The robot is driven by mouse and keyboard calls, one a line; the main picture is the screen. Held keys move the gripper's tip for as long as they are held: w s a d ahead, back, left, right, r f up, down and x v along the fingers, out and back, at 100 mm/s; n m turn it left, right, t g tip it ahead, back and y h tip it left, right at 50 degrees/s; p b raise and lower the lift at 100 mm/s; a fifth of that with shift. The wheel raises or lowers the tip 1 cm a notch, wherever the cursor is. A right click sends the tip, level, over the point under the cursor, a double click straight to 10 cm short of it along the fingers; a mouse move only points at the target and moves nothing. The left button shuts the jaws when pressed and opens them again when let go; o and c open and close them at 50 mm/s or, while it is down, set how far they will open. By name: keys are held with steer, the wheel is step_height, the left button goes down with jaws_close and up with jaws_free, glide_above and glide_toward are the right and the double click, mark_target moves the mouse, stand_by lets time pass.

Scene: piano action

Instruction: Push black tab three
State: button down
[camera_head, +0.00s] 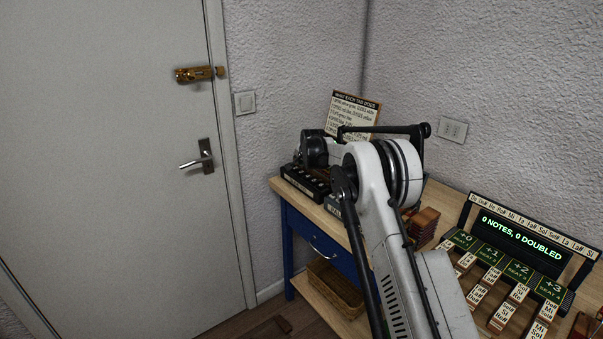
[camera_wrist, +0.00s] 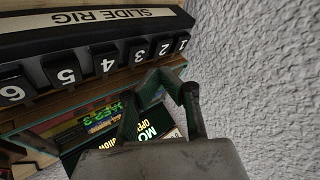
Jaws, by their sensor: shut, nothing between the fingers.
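The slide rig (camera_wrist: 120,22) shows upside down in the wrist view, with a row of black numbered tabs along its edge. Black tab three (camera_wrist: 137,54) sits between tab two (camera_wrist: 163,49) and tab four (camera_wrist: 105,65). My gripper (camera_wrist: 160,76) is shut and empty, with its fingertips close to tabs two and three; I cannot tell if they touch. In the head view the black slide rig (camera_head: 304,183) stands on the far left end of the wooden bench, partly covered by my arm, and the fingertips cannot be made out.
A small lit display (camera_wrist: 152,133) lies beyond the fingers. Textured wall fills the wrist view's right side. A sign (camera_head: 352,114) stands behind the rig. Reddish blocks (camera_head: 424,226) and a note rack with a green display (camera_head: 518,245) stand farther right on the bench.

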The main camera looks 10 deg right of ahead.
mark_target(302, 172)
steer(key=shift+r+p, duration=0.5)
steer(key=shift+r, duration=1.45)
step_height(302, 172, up, 8)
steer(key=p, duration=0.3)
